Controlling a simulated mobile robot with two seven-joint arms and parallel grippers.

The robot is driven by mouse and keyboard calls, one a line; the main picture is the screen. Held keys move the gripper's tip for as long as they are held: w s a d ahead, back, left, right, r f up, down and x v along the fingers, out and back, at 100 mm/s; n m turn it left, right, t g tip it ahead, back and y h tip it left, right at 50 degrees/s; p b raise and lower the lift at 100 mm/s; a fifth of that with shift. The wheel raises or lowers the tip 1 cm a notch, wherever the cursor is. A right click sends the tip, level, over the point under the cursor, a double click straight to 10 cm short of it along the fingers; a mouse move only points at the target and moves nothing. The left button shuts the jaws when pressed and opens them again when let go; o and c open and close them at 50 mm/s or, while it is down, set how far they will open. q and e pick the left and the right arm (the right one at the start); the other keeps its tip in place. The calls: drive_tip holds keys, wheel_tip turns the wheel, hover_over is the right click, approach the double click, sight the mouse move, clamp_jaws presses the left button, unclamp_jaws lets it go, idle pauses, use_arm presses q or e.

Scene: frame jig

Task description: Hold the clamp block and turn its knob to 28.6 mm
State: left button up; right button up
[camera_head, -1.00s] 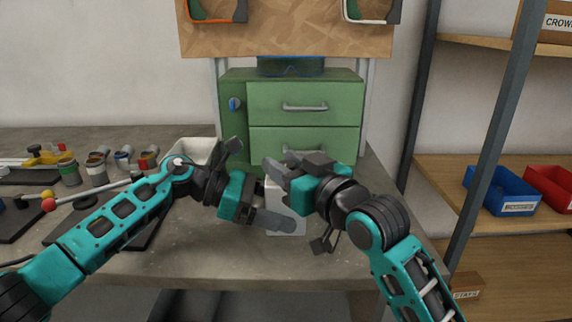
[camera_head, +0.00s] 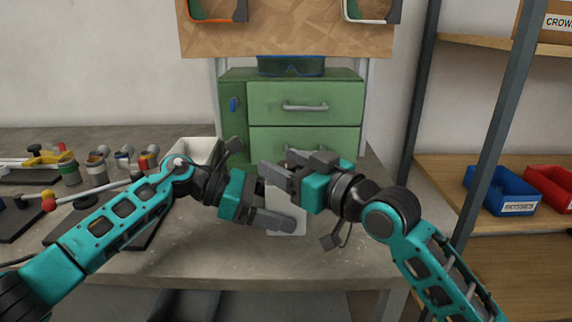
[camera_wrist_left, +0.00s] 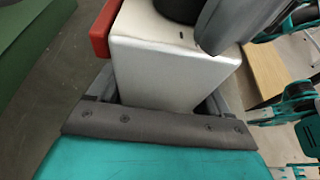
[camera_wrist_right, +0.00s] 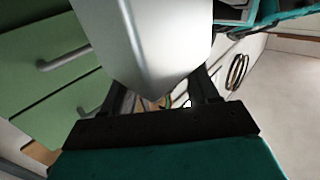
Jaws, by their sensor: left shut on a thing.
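The clamp block (camera_head: 286,216) is a pale block above the front of the bench. My left gripper (camera_head: 283,212) is shut on it from the left; in the left wrist view the block (camera_wrist_left: 165,70) sits between its fingers. A red piece (camera_wrist_left: 104,28) is at one side of the block. A dark round part, likely the knob (camera_wrist_left: 178,9), shows at the view's top edge. My right gripper (camera_head: 283,170) is above the block at that part, one finger close beside it. A pale face (camera_wrist_right: 140,45) fills the middle of the right wrist view and hides its grasp. No scale reading is legible.
A green drawer cabinet (camera_head: 305,100) stands close behind the grippers. A white tray (camera_head: 190,150) and several small jars (camera_head: 100,165) are to the left. A shelf with a blue bin (camera_head: 503,190) and a red bin (camera_head: 553,185) is at right. The front bench top is clear.

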drive_tip(key=shift+d, duration=0.1)
drive_tip(key=v, duration=1.2)
use_arm(q)
drive_tip(key=o, duration=1)
drive_tip(key=shift+c, duration=0.2)
drive_tip(key=shift+a, duration=0.1)
